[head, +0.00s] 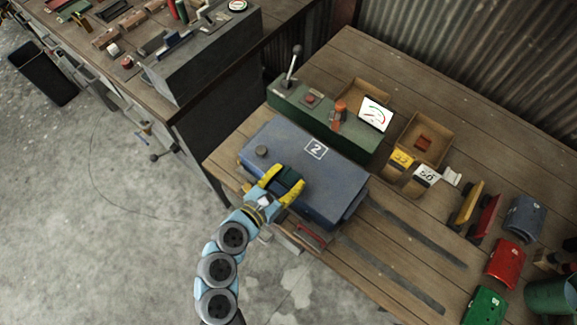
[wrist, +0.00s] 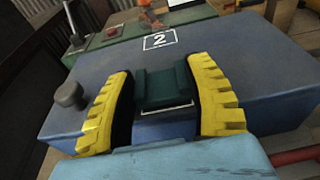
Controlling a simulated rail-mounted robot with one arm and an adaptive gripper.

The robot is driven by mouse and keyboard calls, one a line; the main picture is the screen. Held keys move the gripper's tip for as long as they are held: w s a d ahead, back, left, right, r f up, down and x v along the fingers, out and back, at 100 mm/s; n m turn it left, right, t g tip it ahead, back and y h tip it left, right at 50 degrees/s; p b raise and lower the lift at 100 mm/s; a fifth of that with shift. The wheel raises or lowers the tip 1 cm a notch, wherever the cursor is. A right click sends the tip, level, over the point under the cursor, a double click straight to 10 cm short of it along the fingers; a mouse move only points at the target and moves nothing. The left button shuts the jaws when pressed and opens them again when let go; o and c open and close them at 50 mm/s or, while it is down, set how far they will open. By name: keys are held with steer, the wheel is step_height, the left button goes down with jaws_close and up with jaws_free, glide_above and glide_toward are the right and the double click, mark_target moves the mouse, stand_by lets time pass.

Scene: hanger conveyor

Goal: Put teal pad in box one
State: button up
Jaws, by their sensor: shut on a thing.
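A dark teal pad (head: 287,180) sits between the yellow fingers of my gripper (head: 284,183), which is shut on it. In the wrist view the teal pad (wrist: 168,86) shows between both fingers (wrist: 162,72), with a pale edge along its near side. The gripper is at the near side of a blue casing (head: 270,150) marked 2, over its edge; I cannot tell if the pad touches it. Two open wooden boxes stand behind: one (head: 446,129) holds a red piece, the other (head: 346,88) is partly hidden. I can read no "one" label on either.
A green control unit (head: 318,124) with a lever and a white gauge (head: 375,114) stands behind the casing. Red (head: 506,263) and green (head: 484,305) pieces lie at the right. Tabletop between dark strips is clear.

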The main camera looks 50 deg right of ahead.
steer(key=shift+f, duration=0.35)
steer(key=o, duration=1)
steer(key=shift+r+p, duration=0.15)
steer(key=shift+p, duration=0.35)
